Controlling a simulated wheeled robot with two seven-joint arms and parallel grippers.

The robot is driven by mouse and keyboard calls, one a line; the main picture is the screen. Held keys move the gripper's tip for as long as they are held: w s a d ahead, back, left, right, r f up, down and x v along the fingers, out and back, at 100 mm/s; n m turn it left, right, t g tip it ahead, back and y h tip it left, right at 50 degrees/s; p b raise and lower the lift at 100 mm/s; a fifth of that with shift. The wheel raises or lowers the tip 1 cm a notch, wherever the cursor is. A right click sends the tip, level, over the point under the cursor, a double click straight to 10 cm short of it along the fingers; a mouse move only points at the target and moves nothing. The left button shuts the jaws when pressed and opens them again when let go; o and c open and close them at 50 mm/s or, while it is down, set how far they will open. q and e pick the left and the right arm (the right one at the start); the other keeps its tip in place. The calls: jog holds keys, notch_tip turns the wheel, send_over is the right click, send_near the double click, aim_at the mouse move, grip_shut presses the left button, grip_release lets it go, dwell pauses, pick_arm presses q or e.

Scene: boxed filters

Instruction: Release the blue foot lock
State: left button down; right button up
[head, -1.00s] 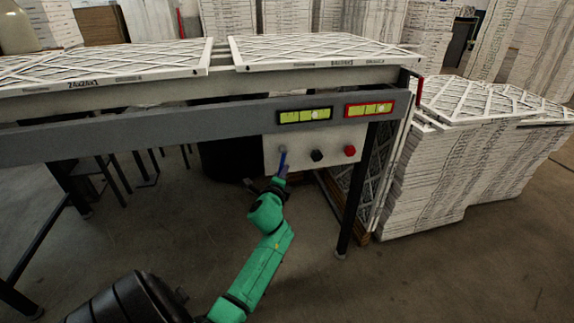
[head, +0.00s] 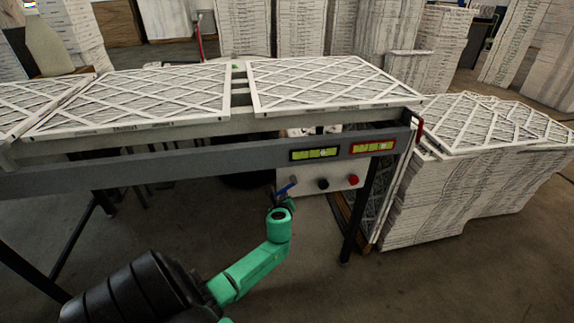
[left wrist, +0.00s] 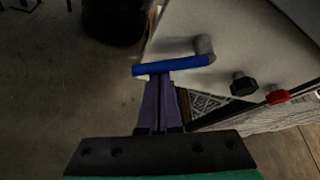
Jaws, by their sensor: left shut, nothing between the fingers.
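The blue foot lock (head: 286,188) is a lever on the white panel (head: 311,182) under the conveyor-like table. In the head view it slants down to the left. In the left wrist view the blue bar (left wrist: 172,65) runs nearly level left from a grey pivot (left wrist: 204,45). My left gripper (head: 284,202) is just below the lever. In the wrist view its purple fingers (left wrist: 158,78) are shut with nothing between them, and their tips are at the bar's lower edge; I cannot tell whether they touch. My right gripper is not in view.
A black knob (head: 323,184) and a red knob (head: 353,180) sit right of the lever. The grey table rail (head: 200,160) passes above, with boxed filters (head: 320,82) on top. A dark table leg (head: 360,210) and stacked filters (head: 440,200) stand right.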

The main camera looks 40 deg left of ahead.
pick_arm(q)
jog(key=p, duration=0.1)
jog(key=r+m+g+p, duration=0.1)
jog(key=r+y+p, duration=0.1)
jog(key=p, duration=0.1)
jog(key=shift+s+a+m, duration=0.25)
jog(key=shift+m, duration=0.15)
jog(key=shift+s+m+g+p, duration=0.1)
jog(key=shift+m+g+p, duration=0.4)
jog(key=shift+g+p, duration=0.15)
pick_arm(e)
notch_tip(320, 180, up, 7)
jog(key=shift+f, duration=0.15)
